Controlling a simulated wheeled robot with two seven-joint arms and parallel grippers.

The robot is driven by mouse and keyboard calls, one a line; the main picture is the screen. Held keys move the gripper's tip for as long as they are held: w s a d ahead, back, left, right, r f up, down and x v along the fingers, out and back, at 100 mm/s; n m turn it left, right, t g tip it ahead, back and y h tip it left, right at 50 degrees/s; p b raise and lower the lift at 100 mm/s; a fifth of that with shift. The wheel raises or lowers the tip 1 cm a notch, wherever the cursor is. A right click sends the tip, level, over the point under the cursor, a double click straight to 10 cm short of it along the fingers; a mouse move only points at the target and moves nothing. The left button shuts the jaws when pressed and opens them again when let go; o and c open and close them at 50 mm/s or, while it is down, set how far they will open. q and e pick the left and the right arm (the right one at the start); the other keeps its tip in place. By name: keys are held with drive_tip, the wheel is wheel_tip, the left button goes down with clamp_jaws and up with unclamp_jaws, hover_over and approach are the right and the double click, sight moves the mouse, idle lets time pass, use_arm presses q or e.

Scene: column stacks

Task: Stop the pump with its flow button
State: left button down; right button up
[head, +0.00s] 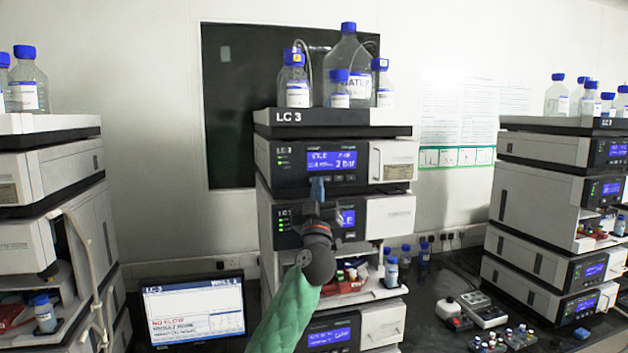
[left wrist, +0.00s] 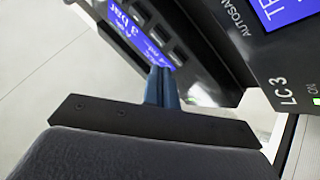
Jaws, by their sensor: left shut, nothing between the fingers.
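The pump module (head: 285,170) is the top unit of the LC 3 stack, with a blue display (head: 332,160) that seems to read "IDLE" and "3 bar". My left gripper (head: 317,180) is shut and empty, its blue fingertips at the lower edge of this panel, just below the display. In the left wrist view, the shut fingertips (left wrist: 160,72) overlap the panel's edge beside a row of dark buttons (left wrist: 160,33). I cannot tell which is the flow button, nor whether the fingertips touch the panel. My right gripper is not in view.
Bottles with blue caps (head: 347,65) stand on the stack's top tray (head: 330,131). A monitor (head: 193,311) at lower left shows red text like "NO FLOW". Other stacks stand left (head: 50,165) and right (head: 540,155). Vials and small devices (head: 484,310) lie on the bench.

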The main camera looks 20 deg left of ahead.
use_arm(q)
drive_tip(key=s+d+p, duration=0.2)
drive_tip(key=p, duration=0.1)
drive_tip(key=s+p, duration=0.1)
drive_tip(key=s, duration=0.1)
drive_tip(key=shift+s+d, duration=0.1)
drive_tip(key=shift+d, duration=0.3)
idle(0.6)
